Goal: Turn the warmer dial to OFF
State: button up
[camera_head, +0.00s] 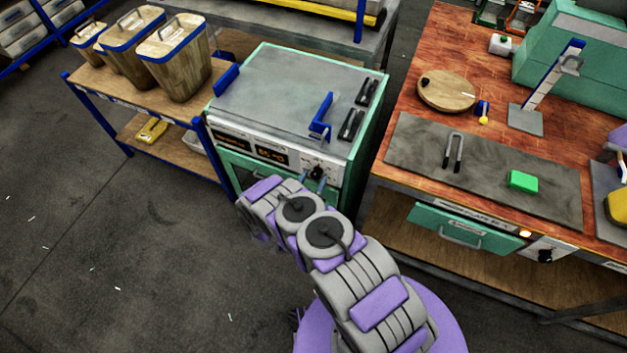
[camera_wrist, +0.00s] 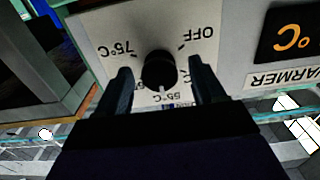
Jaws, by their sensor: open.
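The warmer dial (camera_wrist: 160,68) is a round black knob on a white panel, seen upside down in the wrist view. OFF (camera_wrist: 198,31) is printed at upper right, 75°C at upper left and 55°C below. A pale pointer mark on the knob's lower side faces 55°C. My gripper (camera_wrist: 159,66) is open, with one finger on each side of the knob; whether they touch it I cannot tell. In the head view the dial (camera_head: 316,172) sits on the front of the green-sided warmer (camera_head: 290,95), and my gripper (camera_head: 313,182) is at it.
A display (camera_wrist: 285,32) and WARMER label sit beside the dial. Wooden bins (camera_head: 175,60) stand on a shelf at left. The bench (camera_head: 410,85) at right holds a grey plate and green block (camera_head: 522,181); another black knob (camera_head: 545,256) is below it.

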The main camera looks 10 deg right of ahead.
jog(key=shift+w+d, duration=0.1)
jog(key=shift+w, duration=0.1)
jog(key=c, duration=1)
